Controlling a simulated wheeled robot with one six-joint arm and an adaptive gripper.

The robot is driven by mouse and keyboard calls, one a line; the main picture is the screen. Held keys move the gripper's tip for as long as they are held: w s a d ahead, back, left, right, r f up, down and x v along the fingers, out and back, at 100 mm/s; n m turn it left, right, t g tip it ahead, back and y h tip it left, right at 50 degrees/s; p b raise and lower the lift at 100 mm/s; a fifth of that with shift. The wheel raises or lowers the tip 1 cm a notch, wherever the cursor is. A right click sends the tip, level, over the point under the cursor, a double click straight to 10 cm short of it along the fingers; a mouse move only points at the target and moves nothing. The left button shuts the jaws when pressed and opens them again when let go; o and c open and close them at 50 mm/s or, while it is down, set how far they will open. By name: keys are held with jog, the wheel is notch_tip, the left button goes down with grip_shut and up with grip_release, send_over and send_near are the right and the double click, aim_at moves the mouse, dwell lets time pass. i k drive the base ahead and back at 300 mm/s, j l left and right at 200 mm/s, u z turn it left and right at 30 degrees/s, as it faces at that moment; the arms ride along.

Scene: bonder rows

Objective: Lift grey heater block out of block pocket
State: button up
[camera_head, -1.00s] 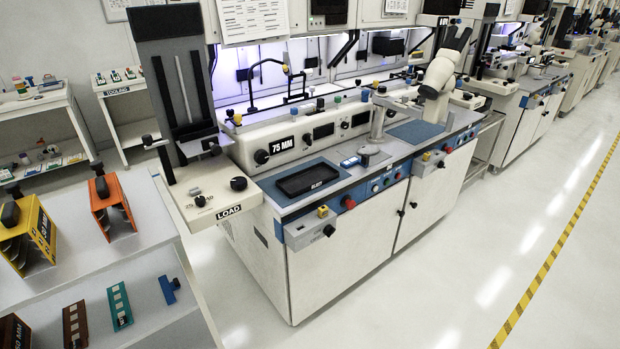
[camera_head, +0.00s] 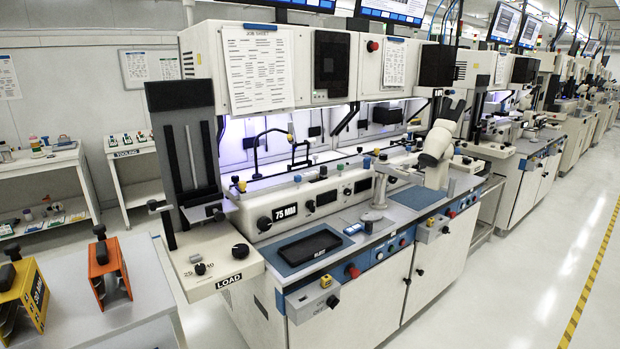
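My gripper is not in view. I cannot pick out a grey heater block or its block pocket for sure. The nearest bonder (camera_head: 350,310) stands in the middle, with a grey-blue worktop. A black tray (camera_head: 310,246) with a small label that looks like "REJECT" lies on it, and it looks empty. The area under the microscope is too small to tell whether a block sits there.
A load station (camera_head: 215,262) marked "LOAD" juts out at the bonder's left end. An orange holder (camera_head: 108,268) and a yellow holder (camera_head: 22,300) stand on a white table (camera_head: 140,300) at front left. Shelves stand behind. The aisle floor (camera_head: 520,290) at right is clear.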

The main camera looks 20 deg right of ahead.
aim_at(323, 172)
jog(key=i+l+u, duration=0.1)
jog(key=l, duration=0.3)
jog(key=i+l, duration=0.3)
jog(key=i+l+u, duration=0.15)
jog(key=l, duration=0.3)
